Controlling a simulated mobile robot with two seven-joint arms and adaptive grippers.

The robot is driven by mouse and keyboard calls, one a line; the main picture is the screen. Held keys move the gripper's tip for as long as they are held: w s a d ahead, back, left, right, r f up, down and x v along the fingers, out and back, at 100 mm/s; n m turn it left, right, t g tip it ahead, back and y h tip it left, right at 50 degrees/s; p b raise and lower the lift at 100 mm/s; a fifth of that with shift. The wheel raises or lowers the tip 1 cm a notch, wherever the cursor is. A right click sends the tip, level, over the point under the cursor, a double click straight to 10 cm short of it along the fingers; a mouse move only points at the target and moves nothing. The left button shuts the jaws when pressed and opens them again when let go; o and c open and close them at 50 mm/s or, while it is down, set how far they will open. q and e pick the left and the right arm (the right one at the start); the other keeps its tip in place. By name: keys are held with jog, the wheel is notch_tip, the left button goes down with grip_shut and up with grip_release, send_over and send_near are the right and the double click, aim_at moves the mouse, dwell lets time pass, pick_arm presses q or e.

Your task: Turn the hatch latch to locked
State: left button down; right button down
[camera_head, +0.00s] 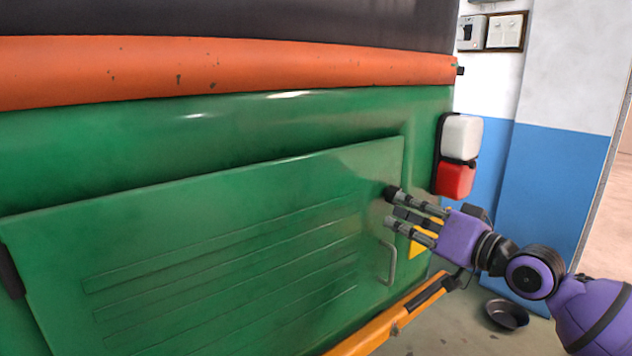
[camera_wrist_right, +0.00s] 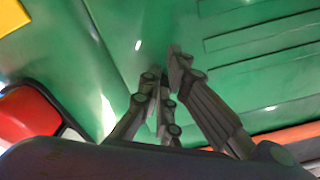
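The green hatch (camera_head: 240,220) is a raised panel on the vehicle's green side; its green surface also fills much of the right wrist view (camera_wrist_right: 230,50). A small dark round knob (camera_head: 391,193), apparently the latch, sits near the hatch's right edge. My right gripper (camera_head: 390,208) is in front of that edge, with its upper finger at the knob. Its fingers stand apart in the head view, and I see nothing held between them. In the right wrist view the fingers (camera_wrist_right: 164,68) point at the green panel. Contact with the knob is unclear. My left gripper is not in view.
A metal pull handle (camera_head: 388,263) is on the hatch below my right gripper. A white-and-red lamp (camera_head: 458,155) stands out at the vehicle's right corner. An orange bar (camera_head: 390,322) runs low along the side. A dark pan (camera_head: 507,314) lies on the floor.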

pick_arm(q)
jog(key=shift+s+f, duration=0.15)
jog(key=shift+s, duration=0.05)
pick_arm(e)
jog(key=shift+w+d+f, duration=0.2)
jog(key=shift+f, duration=0.15)
